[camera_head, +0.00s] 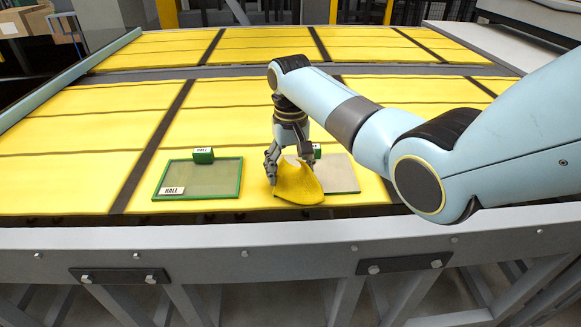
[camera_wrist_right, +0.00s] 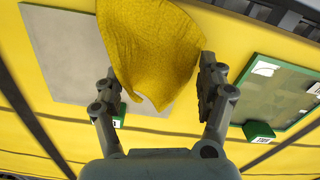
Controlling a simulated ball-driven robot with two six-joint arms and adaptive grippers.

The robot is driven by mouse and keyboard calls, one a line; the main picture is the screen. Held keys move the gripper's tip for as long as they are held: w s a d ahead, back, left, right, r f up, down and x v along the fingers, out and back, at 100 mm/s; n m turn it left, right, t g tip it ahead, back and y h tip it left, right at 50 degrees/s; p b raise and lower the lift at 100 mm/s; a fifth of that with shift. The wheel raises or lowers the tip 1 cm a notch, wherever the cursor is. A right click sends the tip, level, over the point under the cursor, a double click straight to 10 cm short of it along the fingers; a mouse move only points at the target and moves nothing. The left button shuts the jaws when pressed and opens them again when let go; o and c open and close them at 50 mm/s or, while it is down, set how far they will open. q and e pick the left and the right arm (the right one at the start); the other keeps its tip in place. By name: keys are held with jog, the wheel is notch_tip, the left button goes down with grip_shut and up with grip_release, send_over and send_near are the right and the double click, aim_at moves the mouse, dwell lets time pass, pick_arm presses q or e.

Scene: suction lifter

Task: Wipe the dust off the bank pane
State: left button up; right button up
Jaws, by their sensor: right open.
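A yellow cloth (camera_head: 298,184) lies bunched over the left and near part of a grey pane (camera_head: 343,178); it also shows in the right wrist view (camera_wrist_right: 150,45). That pane looks dull and pale, and the wrist view shows its bare side (camera_wrist_right: 62,60). A green block with a white label stands at its far edge, half hidden by my gripper in the head view; the label is not readable. My right gripper (camera_head: 288,168) is open, pointing down, with its fingers on either side of the cloth. My left gripper is not in view.
A green-framed pane (camera_head: 215,178) marked HALL, with its green labelled block (camera_head: 203,156), lies to the left, apart from the cloth. The yellow slatted bed (camera_head: 90,150) is otherwise mostly clear, with a grey front rail (camera_head: 210,243).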

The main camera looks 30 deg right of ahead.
jog(key=shift+f, duration=0.1)
jog(key=shift+f+b, duration=0.7)
jog(key=shift+f, duration=0.5)
jog(key=shift+s, duration=0.15)
grip_shut()
dwell(0.3)
